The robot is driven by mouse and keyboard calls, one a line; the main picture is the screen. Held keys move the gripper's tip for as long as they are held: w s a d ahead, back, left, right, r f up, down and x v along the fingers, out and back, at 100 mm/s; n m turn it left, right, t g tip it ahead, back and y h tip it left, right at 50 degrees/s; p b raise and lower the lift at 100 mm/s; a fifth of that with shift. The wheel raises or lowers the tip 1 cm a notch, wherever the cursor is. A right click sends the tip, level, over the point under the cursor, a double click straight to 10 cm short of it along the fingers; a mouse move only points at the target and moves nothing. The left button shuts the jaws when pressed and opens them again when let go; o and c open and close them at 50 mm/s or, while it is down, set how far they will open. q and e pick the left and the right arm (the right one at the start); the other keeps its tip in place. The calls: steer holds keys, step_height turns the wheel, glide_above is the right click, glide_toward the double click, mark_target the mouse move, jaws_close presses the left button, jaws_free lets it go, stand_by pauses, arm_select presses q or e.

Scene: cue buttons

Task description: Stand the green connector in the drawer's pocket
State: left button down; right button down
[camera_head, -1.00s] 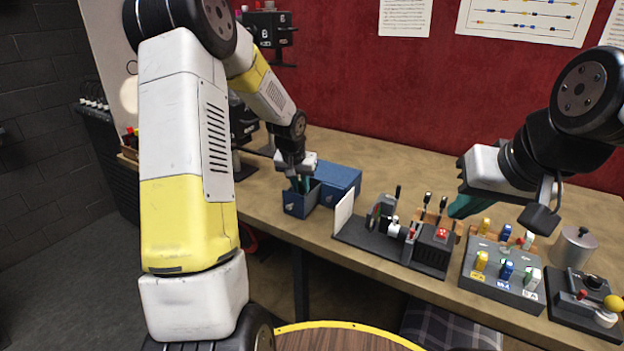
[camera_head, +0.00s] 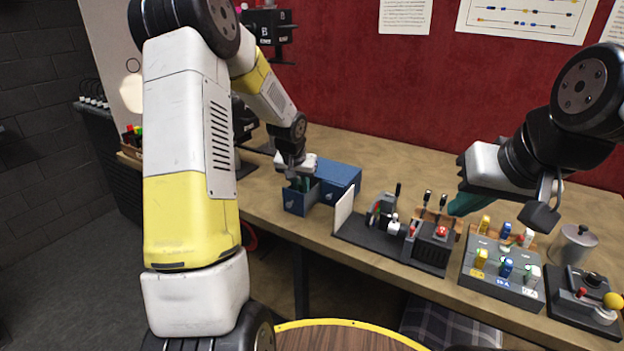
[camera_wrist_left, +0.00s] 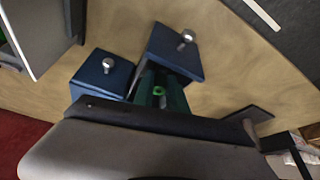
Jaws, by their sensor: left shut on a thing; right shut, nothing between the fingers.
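The open blue drawer (camera_head: 299,199) sticks out of the blue cabinet (camera_head: 341,178) on the bench; its front with a round knob also shows in the left wrist view (camera_wrist_left: 172,52). My left gripper (camera_head: 303,184) points down into the drawer. In the left wrist view its dark teal fingers (camera_wrist_left: 160,96) are shut on the green connector (camera_wrist_left: 159,91), of which only a small bright green end shows. The pocket and the connector's lower end are hidden, so I cannot tell whether it is seated. My right gripper (camera_head: 466,203) is shut and empty above the bench to the right.
A dark fixture with levers (camera_head: 395,235) and a white upright panel (camera_head: 344,208) stands right of the drawer. Further right are a grey switch box (camera_head: 503,270), a metal canister (camera_head: 573,245) and a joystick box (camera_head: 583,305). The bench behind the cabinet is clear.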

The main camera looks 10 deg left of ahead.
arm_select(q)
steer(key=shift+f, duration=0.5)
stand_by(0.3)
steer(key=c, duration=1.3)
jaws_free()
steer(key=shift+c, duration=0.9)
steer(key=shift+r, duration=0.1)
steer(key=shift+r, duration=3.45)
